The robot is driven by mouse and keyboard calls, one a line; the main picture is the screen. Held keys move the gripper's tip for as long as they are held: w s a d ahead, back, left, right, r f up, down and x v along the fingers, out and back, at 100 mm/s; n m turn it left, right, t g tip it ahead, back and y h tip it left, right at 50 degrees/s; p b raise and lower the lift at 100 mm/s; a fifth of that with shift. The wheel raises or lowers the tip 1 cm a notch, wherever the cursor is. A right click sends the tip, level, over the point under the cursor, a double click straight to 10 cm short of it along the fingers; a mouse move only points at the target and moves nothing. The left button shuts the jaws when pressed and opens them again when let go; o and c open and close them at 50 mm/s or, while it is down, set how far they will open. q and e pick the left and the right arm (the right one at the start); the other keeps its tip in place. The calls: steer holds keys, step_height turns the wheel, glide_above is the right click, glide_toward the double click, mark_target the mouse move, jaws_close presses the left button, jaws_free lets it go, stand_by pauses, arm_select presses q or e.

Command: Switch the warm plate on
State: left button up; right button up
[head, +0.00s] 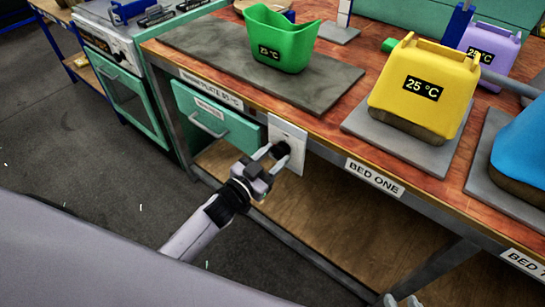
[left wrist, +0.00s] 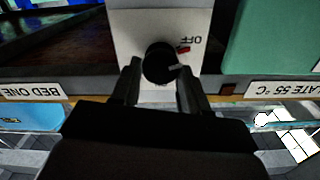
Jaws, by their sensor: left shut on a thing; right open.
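The warm plate (head: 335,82) is a dark grey slab on the bench, labelled 55 °C. Its white switch panel (head: 298,138) is on the bench front and carries a round black knob (left wrist: 158,62). In the left wrist view, upside-down "OFF" lettering and a red mark lie beside the knob; a pale pointer on its lower right is apart from the red mark. My left gripper (head: 275,156) is shut on the knob, one finger each side, also in the left wrist view (left wrist: 159,78). My right gripper (head: 400,300) is open at the bottom edge, mostly cut off.
A green bin (head: 281,40) reading 25 °C stands on the warm plate. A green drawer (head: 215,118) is left of the panel. A yellow press (head: 420,85) stands on bed one; a blue one (head: 522,150) is at right. A dark red indicator (left wrist: 228,90) sits beside the plate label.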

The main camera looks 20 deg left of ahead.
arm_select(q)
steer(key=m, duration=0.3)
steer(key=shift+f+m, duration=0.1)
steer(key=shift+m, duration=0.3)
steer(key=m+b, duration=0.1)
steer(key=m, duration=0.2)
steer(key=shift+s+d+m, duration=0.1)
steer(key=shift+m, duration=0.2)
steer(key=m+b, duration=0.1)
steer(key=m, duration=0.2)
steer(key=shift+f+m, duration=0.15)
steer(key=shift+m, duration=0.15)
steer(key=m+b, duration=0.2)
steer(key=m, duration=0.3)
steer(key=shift+f, duration=0.15)
steer(key=m+b, duration=0.1)
steer(key=m, duration=0.4)
steer(key=shift+m, duration=0.5)
steer(key=o, duration=1)
